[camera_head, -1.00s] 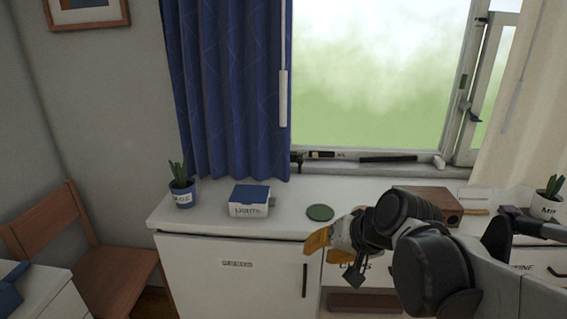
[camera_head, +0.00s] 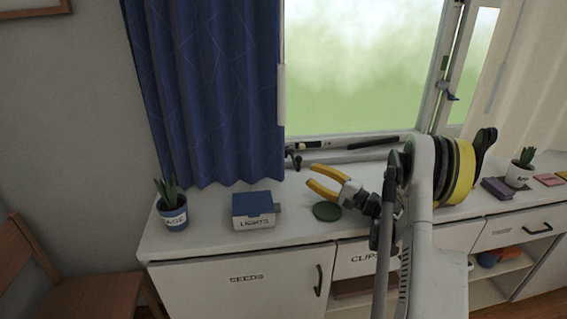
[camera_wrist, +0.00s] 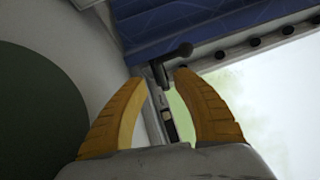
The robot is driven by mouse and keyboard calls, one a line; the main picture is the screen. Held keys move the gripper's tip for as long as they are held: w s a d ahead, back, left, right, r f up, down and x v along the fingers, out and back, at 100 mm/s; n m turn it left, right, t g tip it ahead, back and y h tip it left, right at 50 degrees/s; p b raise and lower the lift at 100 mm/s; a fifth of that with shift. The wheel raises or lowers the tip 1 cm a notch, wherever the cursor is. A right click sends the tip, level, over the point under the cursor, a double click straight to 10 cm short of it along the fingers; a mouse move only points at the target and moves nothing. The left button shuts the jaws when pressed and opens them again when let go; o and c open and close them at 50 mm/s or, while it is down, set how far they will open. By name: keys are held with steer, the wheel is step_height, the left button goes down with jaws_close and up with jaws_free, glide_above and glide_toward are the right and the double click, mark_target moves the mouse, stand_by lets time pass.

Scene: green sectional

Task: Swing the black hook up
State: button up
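A small black hook (camera_head: 293,158) sits at the left end of the window's lower frame, beside the blue curtain. In the wrist view the black hook (camera_wrist: 176,56) shows as a dark bar with a rounded end, just beyond my fingertips. My gripper (camera_head: 312,174) has yellow fingers and is over the counter in front of the sill, just right of the hook in the head view. In the wrist view my gripper (camera_wrist: 160,76) is open and empty, with the hook apart from both fingers.
The blue curtain (camera_head: 215,90) hangs close to the hook. A lights box (camera_head: 253,210), a potted plant (camera_head: 173,215) and a green disc (camera_head: 327,211) stand on the white counter. A black bar (camera_head: 373,143) lies along the sill. My arm hides part of the right counter.

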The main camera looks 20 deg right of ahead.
steer(key=b+x, duration=0.2)
steer(key=x, duration=0.5)
steer(key=shift+w, duration=0.15)
jaws_close()
